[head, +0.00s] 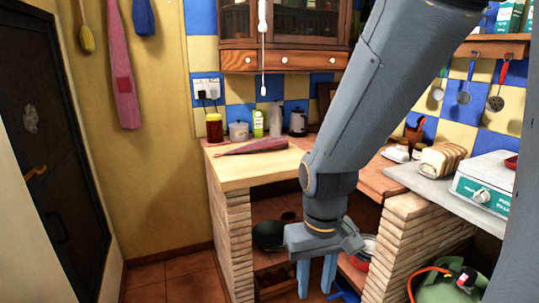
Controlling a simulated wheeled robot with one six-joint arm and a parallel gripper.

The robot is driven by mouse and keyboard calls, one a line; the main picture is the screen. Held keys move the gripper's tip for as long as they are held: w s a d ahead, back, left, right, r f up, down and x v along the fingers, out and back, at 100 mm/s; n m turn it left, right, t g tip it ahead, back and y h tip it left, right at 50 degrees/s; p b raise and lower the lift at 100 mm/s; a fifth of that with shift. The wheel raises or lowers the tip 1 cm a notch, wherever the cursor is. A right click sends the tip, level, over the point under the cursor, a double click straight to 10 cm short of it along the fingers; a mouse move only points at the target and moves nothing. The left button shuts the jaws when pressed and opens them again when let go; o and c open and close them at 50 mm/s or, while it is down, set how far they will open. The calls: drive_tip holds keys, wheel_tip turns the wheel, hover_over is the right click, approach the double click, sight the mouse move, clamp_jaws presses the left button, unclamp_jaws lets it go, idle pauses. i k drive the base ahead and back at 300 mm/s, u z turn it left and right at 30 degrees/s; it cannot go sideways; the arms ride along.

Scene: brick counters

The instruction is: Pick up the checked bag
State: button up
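No checked pattern shows clearly on any bag. A long dark-red cloth item (252,147) lies on the wooden counter at the left, its narrow end to the left; it may be the bag, but I cannot tell. A long pink-red cloth item (121,70) with a darker patch hangs on the yellow wall. My gripper end (318,241) is in front of the opening under the counter, below the counter top and apart from both cloth items.
A jar (214,128), bottles and a kettle (297,121) stand behind the cloth on the counter. Sliced bread (442,159) and a scale (488,184) are at the right. Brick supports flank the opening. A green gas cylinder (446,284) stands at lower right. Floor is clear at left.

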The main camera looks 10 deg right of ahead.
sight(270, 144)
drive_tip(key=u, duration=0.8)
drive_tip(key=i, duration=1.55)
drive_tip(key=z, duration=0.75)
